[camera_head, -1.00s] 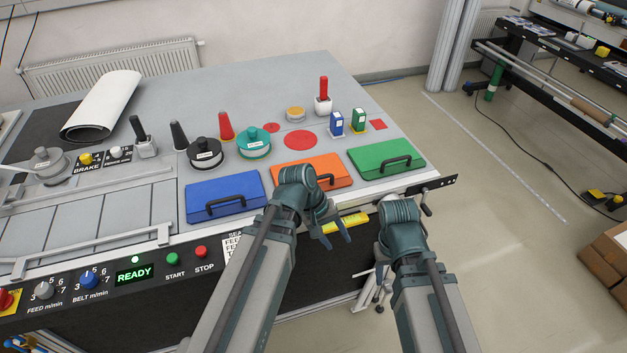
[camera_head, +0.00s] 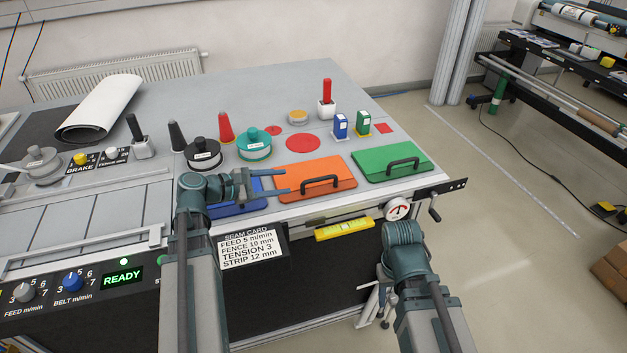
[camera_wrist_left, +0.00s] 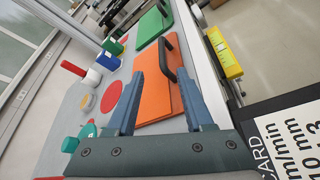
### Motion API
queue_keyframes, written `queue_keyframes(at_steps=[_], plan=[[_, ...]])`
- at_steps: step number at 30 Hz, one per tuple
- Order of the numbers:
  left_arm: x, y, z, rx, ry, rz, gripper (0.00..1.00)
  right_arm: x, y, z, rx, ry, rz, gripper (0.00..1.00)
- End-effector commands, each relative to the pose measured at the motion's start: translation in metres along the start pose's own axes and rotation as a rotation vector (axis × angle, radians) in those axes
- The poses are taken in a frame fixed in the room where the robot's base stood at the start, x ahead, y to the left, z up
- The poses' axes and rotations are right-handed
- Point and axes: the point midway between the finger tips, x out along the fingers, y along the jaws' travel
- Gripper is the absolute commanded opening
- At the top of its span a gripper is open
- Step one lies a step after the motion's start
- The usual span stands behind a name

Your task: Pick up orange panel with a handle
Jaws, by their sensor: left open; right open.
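The orange panel (camera_head: 316,170) lies flat near the table's front edge, between the blue and green panels, with a black handle (camera_head: 320,184) along its front side. My left gripper (camera_head: 281,181) is open and empty just left of the orange panel, its fingers pointing right toward it. In the left wrist view the open fingers (camera_wrist_left: 160,95) frame the orange panel (camera_wrist_left: 155,100), and its handle (camera_wrist_left: 167,62) shows beyond them. My right gripper's wrist (camera_head: 403,237) is at the lower right, in front of the table; its fingertips are hidden.
The green panel (camera_head: 385,156) lies to the right. The blue panel (camera_head: 238,208) is partly hidden behind my left gripper. A teal canister (camera_head: 254,146) and a black canister (camera_head: 203,154) stand behind. A yellow level (camera_head: 344,229) and a gauge (camera_head: 397,208) are at the front edge.

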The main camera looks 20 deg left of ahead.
Motion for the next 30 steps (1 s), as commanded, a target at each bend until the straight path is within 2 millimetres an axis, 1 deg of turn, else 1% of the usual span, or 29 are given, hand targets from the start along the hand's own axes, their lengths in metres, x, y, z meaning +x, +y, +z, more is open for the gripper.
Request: queue_keyframes(at_steps=[6,9,12,16,25,30], plan=[[0.04,-0.002,-0.003,0.003,-0.001,-0.006,0.52,0.015,-0.001,-0.001,0.0,0.0,0.0,0.5],[0.058,-0.002,-0.003,0.004,-0.001,-0.006,0.52,0.021,-0.002,-0.001,0.0,0.0,0.0,0.5],[0.072,-0.002,-0.002,0.004,0.0,-0.005,0.52,0.025,-0.002,-0.001,0.0,0.0,0.0,0.5],[0.082,-0.002,-0.001,0.003,0.001,-0.004,0.52,0.027,-0.003,-0.002,0.0,0.0,0.0,0.5],[0.088,-0.002,-0.001,0.003,0.001,-0.004,0.52,0.029,-0.003,-0.002,0.0,0.0,0.0,0.5],[0.107,-0.005,-0.003,0.005,0.0,-0.005,0.52,0.038,-0.004,-0.002,0.0,0.0,0.0,0.5]])
